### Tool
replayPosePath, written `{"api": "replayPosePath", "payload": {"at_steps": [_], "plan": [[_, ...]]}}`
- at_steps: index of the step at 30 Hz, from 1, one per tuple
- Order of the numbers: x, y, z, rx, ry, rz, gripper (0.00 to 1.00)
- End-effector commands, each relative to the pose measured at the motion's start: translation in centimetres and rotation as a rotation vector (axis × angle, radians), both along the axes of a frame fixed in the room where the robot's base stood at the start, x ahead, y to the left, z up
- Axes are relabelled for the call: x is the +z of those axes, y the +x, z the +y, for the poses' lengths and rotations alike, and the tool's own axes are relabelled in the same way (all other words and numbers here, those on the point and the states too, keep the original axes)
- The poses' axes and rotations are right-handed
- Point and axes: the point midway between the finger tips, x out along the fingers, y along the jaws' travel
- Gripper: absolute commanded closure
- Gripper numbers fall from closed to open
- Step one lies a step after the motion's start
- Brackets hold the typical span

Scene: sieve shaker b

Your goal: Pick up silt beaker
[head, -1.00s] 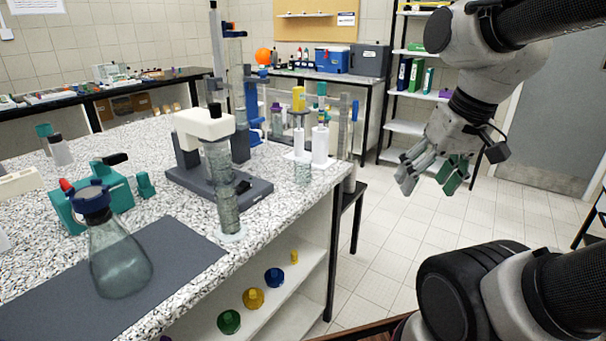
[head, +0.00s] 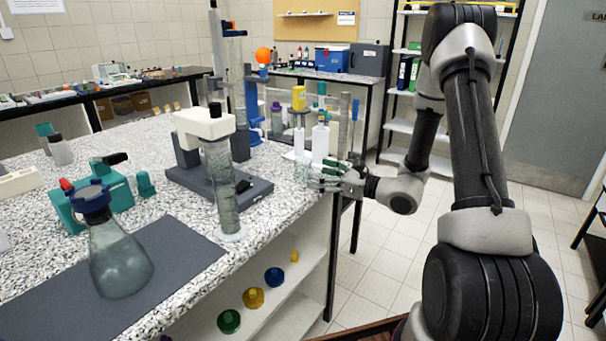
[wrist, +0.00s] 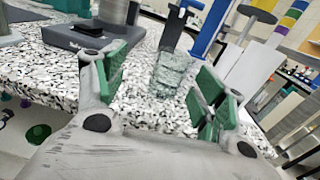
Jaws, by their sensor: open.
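A small clear glass beaker (head: 301,173), which I take to be the silt beaker, stands upright near the right edge of the speckled bench. It also shows in the wrist view (wrist: 172,74), ahead of my gripper and in the gap between the fingers. My gripper (head: 328,180) is at the bench edge, just right of the beaker, low over the top. In the wrist view my gripper (wrist: 160,82) is open, with green pads on both sides. Nothing is held. I cannot tell whether a finger touches the glass.
A grey-based device (head: 215,190) with a tall glass cylinder (head: 222,190) stands left of the beaker. A white stand (head: 320,142) with bottles is close behind it. A flask (head: 118,262) sits on a dark mat (head: 55,300). Open floor lies right of the bench.

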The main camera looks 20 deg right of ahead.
Motion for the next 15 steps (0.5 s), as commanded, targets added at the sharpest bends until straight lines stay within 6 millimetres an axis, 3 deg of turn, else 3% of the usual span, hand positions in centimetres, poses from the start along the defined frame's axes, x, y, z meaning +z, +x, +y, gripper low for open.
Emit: {"api": "replayPosePath", "payload": {"at_steps": [4,15], "plan": [[-1.3,1.4,-1.0,-0.063,0.035,0.019,0.3],[-0.9,4.5,1.6,-0.064,0.035,0.017,0.3]]}}
